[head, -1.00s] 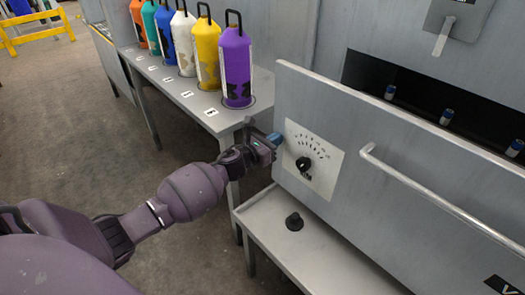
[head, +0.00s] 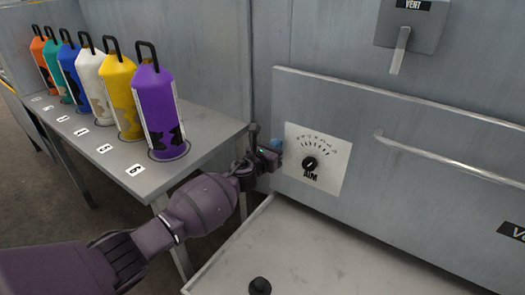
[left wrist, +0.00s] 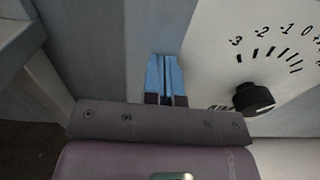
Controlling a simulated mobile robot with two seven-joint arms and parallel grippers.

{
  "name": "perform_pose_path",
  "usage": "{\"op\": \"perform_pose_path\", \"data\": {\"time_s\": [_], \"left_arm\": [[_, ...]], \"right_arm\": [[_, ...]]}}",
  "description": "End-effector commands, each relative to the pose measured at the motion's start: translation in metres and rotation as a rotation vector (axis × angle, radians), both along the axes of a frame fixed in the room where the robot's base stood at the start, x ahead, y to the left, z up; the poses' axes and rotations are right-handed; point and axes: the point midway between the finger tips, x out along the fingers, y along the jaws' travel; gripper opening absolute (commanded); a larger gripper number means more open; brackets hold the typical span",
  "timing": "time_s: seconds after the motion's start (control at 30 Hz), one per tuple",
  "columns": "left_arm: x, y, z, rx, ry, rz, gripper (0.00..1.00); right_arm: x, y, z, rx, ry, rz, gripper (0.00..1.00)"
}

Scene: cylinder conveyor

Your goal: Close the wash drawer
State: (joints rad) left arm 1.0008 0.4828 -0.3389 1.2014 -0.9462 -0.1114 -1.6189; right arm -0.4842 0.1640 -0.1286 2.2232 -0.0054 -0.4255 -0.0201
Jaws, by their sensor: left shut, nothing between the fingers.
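The wash drawer (head: 400,215) is a wide grey metal front with a bar handle (head: 445,160) and a white AIM dial plate (head: 325,175) with a black knob. Its front stands close to the cabinet face, and no inside shows above its top edge. My left gripper (head: 276,150) is shut and empty, at the drawer front's left end beside the dial plate. In the left wrist view its blue fingers (left wrist: 165,75) are together, pointing at the grey front (left wrist: 150,25); I cannot tell whether they touch it. My right gripper is not in view.
A grey side table (head: 215,130) at left carries several coloured bottles with black loop handles, the purple bottle (head: 158,110) nearest. A grey ledge (head: 300,255) with a black knob (head: 260,286) lies below the drawer. A lever box (head: 410,25) marked VENT is above.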

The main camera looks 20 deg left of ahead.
Motion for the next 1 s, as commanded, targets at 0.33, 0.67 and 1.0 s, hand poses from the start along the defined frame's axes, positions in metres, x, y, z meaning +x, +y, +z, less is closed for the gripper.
{"op": "perform_pose_path", "data": {"time_s": [0.33, 0.67, 1.0], "left_arm": [[0.024, -0.013, -0.002, 0.001, 0.002, 0.001, 0.0], [0.028, -0.013, 0.003, 0.0, -0.004, 0.003, 0.0], [0.027, -0.009, 0.006, -0.001, -0.007, 0.005, 0.0]], "right_arm": [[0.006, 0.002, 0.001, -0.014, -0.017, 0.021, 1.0], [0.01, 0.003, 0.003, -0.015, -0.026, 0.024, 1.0], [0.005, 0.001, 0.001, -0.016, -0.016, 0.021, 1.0]]}}
